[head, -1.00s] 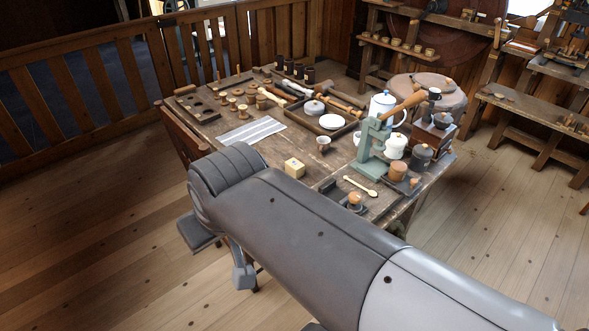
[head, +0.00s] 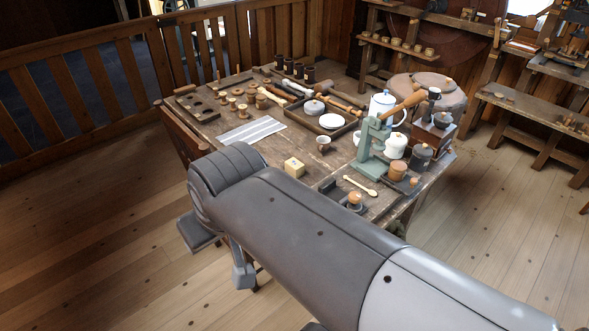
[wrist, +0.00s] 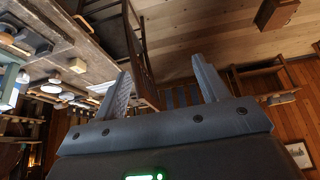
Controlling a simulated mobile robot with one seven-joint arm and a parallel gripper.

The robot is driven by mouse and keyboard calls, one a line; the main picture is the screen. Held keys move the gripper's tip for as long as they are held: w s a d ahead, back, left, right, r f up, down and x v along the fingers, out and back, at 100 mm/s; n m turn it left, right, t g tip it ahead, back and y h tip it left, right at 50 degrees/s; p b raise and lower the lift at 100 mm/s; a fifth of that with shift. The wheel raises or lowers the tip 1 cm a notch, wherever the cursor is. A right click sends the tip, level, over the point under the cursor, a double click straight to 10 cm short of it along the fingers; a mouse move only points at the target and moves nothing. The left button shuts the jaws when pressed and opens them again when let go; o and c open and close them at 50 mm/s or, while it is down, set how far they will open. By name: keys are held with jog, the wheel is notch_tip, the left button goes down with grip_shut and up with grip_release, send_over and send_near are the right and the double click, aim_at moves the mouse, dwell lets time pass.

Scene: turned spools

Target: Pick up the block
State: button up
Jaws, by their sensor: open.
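The block (head: 294,167) is a small pale yellow wooden cube with a dark spot on its top. It sits near the front edge of the wooden table (head: 262,153) in the head view, just beyond my arm. My gripper (wrist: 162,88) shows in the wrist view with its two grey fingers wide apart and nothing between them. In the head view my gripper (head: 243,275) hangs low beside the table's front, below the tabletop and apart from the block.
A white striped sheet (head: 251,131) lies left of the block and a small cup (head: 323,144) stands behind it. A green press (head: 372,147), a wooden spoon (head: 360,186) and a dark tray (head: 333,189) are to its right. Spools and tools crowd the back. A railing (head: 90,87) stands left.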

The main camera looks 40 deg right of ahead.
jog(key=w+d+r, duration=0.1)
jog(key=w+d, duration=0.2)
jog(key=w, duration=0.4)
jog(key=w+d+r, duration=0.1)
jog(key=w+d, duration=0.3)
jog(key=w, duration=0.2)
jog(key=g, duration=0.1)
send_over(295, 164)
jog(key=s, duration=0.4)
notch_tip(295, 164, down, 25)
jog(key=x, duration=0.5)
jog(key=shift+d, duration=0.25)
jog(key=shift+x, duration=3.15)
jog(key=shift+a, duration=0.15)
jog(key=c, duration=1.1)
jog(key=shift+r, duration=0.15)
